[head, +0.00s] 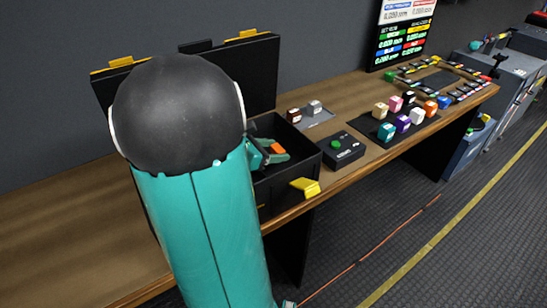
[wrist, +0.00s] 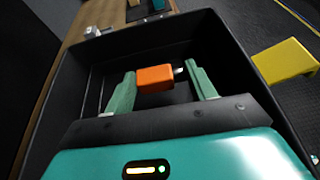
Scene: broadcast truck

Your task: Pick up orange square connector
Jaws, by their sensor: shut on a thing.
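The orange square connector (wrist: 155,79) is a small orange block with a metal tip on its right side in the wrist view. My gripper (wrist: 160,85) is shut on it, with the connector between its two green fingers. Below it is the dark inside of an open black case (wrist: 62,110). In the head view my gripper (head: 268,154) is over the case (head: 300,170), and the connector (head: 278,148) shows as a small orange patch. My own arm hides much of the case there.
The case's open lid (head: 255,75) stands behind it, and a yellow latch (head: 305,187) sticks out in front. To the right are a black box with a green button (head: 342,150) and a dark mat (head: 384,139) with several coloured blocks. The bench's left part is clear.

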